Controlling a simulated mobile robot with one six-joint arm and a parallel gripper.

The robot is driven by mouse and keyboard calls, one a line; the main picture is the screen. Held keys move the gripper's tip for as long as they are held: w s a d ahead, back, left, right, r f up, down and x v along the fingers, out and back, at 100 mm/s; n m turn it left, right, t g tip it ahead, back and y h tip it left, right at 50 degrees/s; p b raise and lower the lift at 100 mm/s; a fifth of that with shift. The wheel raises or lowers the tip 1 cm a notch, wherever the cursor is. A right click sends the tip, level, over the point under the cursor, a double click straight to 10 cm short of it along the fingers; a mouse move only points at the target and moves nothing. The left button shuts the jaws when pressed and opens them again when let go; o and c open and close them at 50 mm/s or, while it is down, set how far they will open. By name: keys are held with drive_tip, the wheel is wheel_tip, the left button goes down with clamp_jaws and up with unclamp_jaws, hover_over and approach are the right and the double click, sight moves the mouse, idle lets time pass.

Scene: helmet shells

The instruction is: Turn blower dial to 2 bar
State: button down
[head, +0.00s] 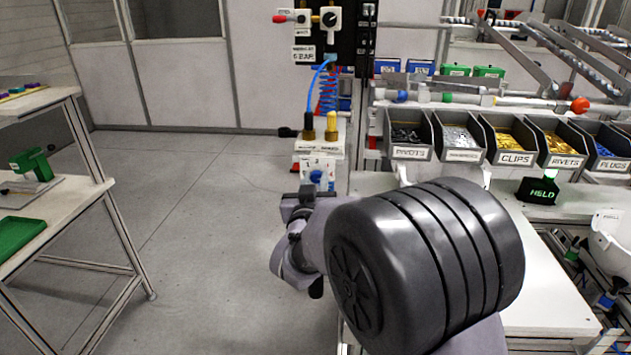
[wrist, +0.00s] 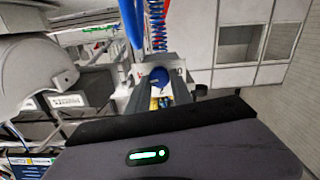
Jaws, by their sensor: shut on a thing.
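The blower dial (head: 316,177) is a blue knob on the front of a small white unit (head: 320,148) in the middle of the head view. My gripper (head: 306,195) is at the dial, shut on it. In the wrist view the blue dial (wrist: 159,76) shows just beyond my gripper (wrist: 158,98), against a pale plate. The fingertips are partly hidden. Small marks stand above the dial in the head view, but the pointer setting cannot be read.
Yellow and black fittings (head: 331,126) stand on the unit, with blue hoses (head: 326,88) above. A dark panel with a knob (head: 331,18) and red lever is higher. Labelled parts bins (head: 460,136) are right; a shelf (head: 60,215) is left. Open floor lies between.

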drive_tip(key=n+p, duration=0.1)
drive_tip(key=n, duration=0.3)
drive_tip(key=shift+n, duration=0.3)
drive_tip(key=n+p, duration=0.1)
drive_tip(key=n, duration=0.2)
drive_tip(key=shift+a+n, duration=0.1)
drive_tip(key=shift+n, duration=0.2)
drive_tip(key=n+p, duration=0.2)
drive_tip(key=n, duration=0.2)
drive_tip(key=shift+f+n+p, duration=0.15)
drive_tip(key=shift+n+p, duration=0.75)
drive_tip(key=shift+n, duration=1.1)
drive_tip(key=c, duration=1.1)
unclamp_jaws()
drive_tip(key=shift+c, duration=0.2)
